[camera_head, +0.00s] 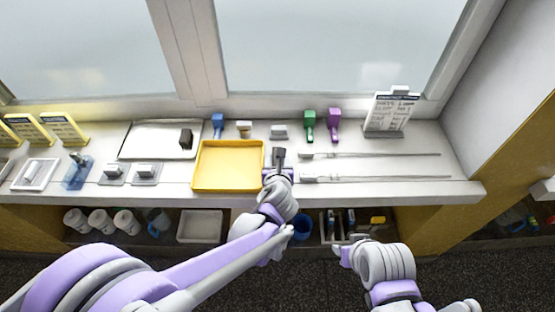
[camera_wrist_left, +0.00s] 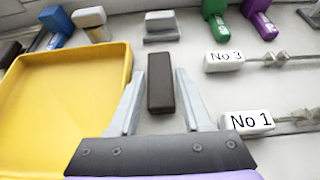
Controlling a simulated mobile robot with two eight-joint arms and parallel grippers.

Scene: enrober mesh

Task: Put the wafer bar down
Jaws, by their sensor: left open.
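A dark brown wafer bar (camera_wrist_left: 160,82) stands on the white counter just right of the yellow tray (camera_wrist_left: 28,65). It also shows in the head view (camera_head: 279,154), partly hidden by my gripper. My left gripper (camera_wrist_left: 159,76) is open, with one finger on each side of the bar and gaps visible between. In the head view my left gripper (camera_head: 277,167) reaches over the counter's front. A second dark bar (camera_head: 186,139) sits on a pale tray (camera_head: 135,146) at the left. My right gripper (camera_head: 343,254) is low before the shelf; its jaws are unclear.
Two thin rods with white tags, No 3 (camera_wrist_left: 224,61) and No 1 (camera_wrist_left: 247,121), lie right of the gripper. Blue (camera_head: 217,124), green (camera_head: 309,125) and purple (camera_head: 334,124) handled tools stand behind. A sign (camera_head: 389,111) stands at the back right. The counter's right end is clear.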

